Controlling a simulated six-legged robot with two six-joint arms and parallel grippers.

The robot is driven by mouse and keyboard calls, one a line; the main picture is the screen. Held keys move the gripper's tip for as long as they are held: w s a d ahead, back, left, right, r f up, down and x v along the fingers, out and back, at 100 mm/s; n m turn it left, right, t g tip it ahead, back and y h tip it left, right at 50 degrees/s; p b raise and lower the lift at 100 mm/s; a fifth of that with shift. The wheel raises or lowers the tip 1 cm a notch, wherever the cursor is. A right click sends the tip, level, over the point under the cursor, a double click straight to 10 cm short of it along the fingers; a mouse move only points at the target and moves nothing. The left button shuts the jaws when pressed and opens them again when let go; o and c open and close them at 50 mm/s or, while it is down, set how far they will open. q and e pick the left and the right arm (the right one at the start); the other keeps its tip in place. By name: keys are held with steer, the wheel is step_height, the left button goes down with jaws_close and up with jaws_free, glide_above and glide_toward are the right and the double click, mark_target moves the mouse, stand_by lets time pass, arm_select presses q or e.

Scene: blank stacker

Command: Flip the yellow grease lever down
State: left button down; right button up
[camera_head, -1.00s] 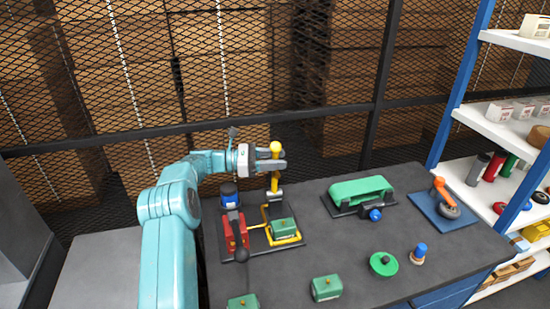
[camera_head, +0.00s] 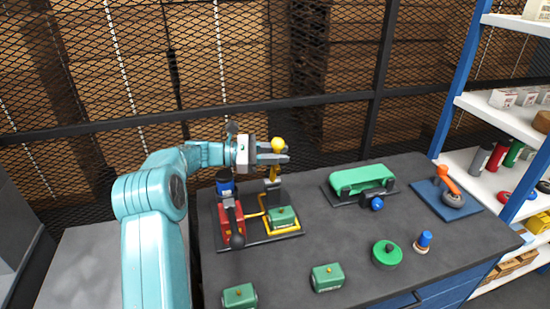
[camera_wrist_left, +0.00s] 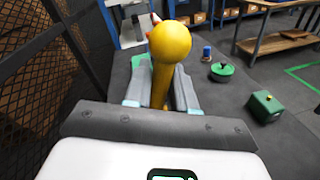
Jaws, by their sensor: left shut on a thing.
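The yellow grease lever (camera_head: 277,147) stands nearly upright at the back of a black base plate (camera_head: 271,237), with a round yellow knob on top. My left gripper (camera_head: 280,154) comes in from the left and is shut on the lever just below its knob. In the left wrist view the knob (camera_wrist_left: 170,41) rises above the two fingers, with the lever's shaft between them. My right gripper is not in view.
On the same plate are a red unit with a black handle (camera_head: 238,226), a blue-capped cylinder (camera_head: 225,184) and a green block (camera_head: 281,216) in a yellow frame. Loose green blocks (camera_head: 327,278) lie in front. A green belt unit (camera_head: 362,179) stands right. Mesh fencing closes the back.

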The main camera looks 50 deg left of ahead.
arm_select(q)
steer(key=shift+s+d+f+m+g+y+b, duration=0.15)
steer(key=shift+s+d+f+m+b, duration=0.4)
steer(key=shift+b, duration=0.6)
steer(key=shift+s+d+f+m+g+y+b, duration=0.15)
steer(key=shift+d+f+m+b, duration=0.15)
steer(key=shift+d+m+b, duration=0.65)
steer(key=shift+s+d+f+m+y+b, duration=0.1)
steer(key=shift+s+d+f+m+b, duration=0.3)
steer(key=shift+b, duration=1)
steer(key=c, duration=1.2)
jaws_free()
steer(key=shift+c, duration=0.2)
steer(key=shift+o, duration=0.8)
steer(key=shift+s, duration=0.1)
steer(key=v, duration=1.6)
steer(key=shift+s, duration=0.15)
steer(key=shift+o, duration=0.2)
